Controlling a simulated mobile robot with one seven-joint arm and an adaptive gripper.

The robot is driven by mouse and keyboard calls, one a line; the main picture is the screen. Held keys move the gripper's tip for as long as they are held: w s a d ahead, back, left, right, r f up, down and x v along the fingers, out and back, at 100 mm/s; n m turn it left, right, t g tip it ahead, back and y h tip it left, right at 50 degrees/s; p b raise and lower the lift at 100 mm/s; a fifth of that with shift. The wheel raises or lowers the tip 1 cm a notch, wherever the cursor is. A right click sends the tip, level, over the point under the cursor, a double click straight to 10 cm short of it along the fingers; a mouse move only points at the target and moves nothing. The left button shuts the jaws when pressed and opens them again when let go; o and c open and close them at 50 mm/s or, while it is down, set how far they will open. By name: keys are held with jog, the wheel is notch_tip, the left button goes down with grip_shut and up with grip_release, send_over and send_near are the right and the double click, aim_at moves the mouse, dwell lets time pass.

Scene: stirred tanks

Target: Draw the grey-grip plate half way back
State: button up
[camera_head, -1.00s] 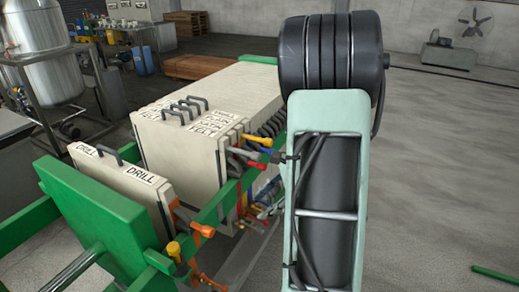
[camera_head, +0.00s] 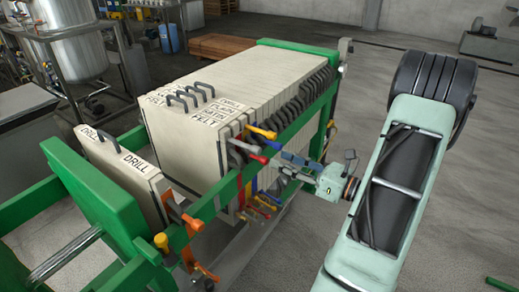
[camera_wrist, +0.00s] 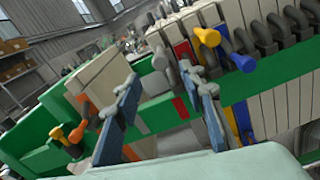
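The grey-grip plate is in the pack of cream plates; its grey grip (camera_head: 246,149) sticks out at the near end of the pack, beside a red grip (camera_head: 271,144) and a yellow grip (camera_head: 263,132). My gripper (camera_head: 292,166) is to the right of these grips, outside the green rail, and looks apart from them. In the wrist view my gripper (camera_wrist: 160,80) has its two blue fingers spread wide with nothing held between them. Grey grip parts show near the right fingertip there; I cannot tell whether they touch.
A separate plate marked DRILL (camera_head: 128,162) stands towards the green end block (camera_head: 85,205), with an orange grip (camera_head: 190,222). A gap lies between it and the pack. The green side rail (camera_head: 225,190) runs along the grips.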

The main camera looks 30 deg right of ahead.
aim_at(260, 151)
jog(key=x, duration=0.9)
jog(key=shift+p, duration=0.35)
jog(key=shift+c, duration=0.5)
grip_shut()
